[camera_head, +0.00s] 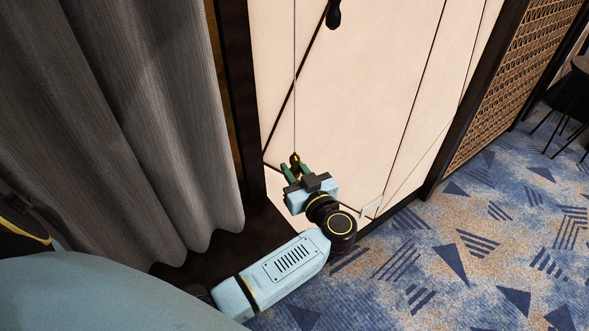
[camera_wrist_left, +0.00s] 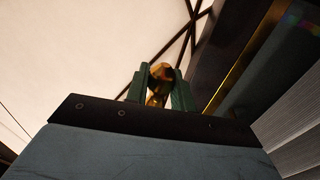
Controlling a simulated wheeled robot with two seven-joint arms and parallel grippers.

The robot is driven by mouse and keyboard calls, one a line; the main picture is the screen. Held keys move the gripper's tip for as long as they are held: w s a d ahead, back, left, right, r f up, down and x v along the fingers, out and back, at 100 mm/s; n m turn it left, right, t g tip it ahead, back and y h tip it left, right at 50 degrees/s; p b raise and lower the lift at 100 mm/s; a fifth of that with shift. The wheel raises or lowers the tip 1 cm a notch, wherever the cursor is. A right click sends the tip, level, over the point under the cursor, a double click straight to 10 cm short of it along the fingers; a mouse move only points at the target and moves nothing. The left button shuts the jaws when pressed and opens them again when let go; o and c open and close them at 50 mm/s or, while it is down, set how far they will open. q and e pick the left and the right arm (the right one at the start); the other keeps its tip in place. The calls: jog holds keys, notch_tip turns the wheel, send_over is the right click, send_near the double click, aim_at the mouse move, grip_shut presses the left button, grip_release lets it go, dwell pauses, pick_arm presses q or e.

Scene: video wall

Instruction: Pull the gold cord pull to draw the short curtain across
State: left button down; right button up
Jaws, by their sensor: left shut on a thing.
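The gold cord pull (camera_head: 295,159) hangs at the lower end of a thin cord (camera_head: 295,80) in front of the cream wall panel. My left gripper (camera_head: 296,168) is shut on the cord pull; its green fingers stand on either side of it. In the left wrist view the gold pull (camera_wrist_left: 160,73) shows between the two fingers (camera_wrist_left: 160,85), its sides partly hidden by them. The grey curtain (camera_head: 130,110) hangs in folds at the left. My right gripper is not in view.
A dark wooden post (camera_head: 236,90) stands between curtain and cream panel (camera_head: 365,80). A dark knob-like object (camera_head: 333,14) is at the top. A woven screen (camera_head: 520,70) and dark chairs (camera_head: 572,100) are at the right. The patterned carpet (camera_head: 460,270) is clear in front.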

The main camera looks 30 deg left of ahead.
pick_arm(q)
jog(key=f, duration=0.1)
jog(key=f+b, duration=0.1)
jog(key=f, duration=0.3)
jog(key=shift+s+d+b, duration=0.1)
jog(key=shift+s+b, duration=0.15)
jog(key=shift+b, duration=0.15)
jog(key=c, duration=1.6)
grip_release()
jog(key=shift+c, duration=0.2)
jog(key=o, duration=0.4)
jog(key=shift+w, duration=0.2)
jog(key=shift+o, duration=0.2)
jog(key=shift+r, duration=0.2)
jog(key=b+v, duration=0.1)
jog(key=v, duration=1.2)
jog(key=shift+d, duration=0.2)
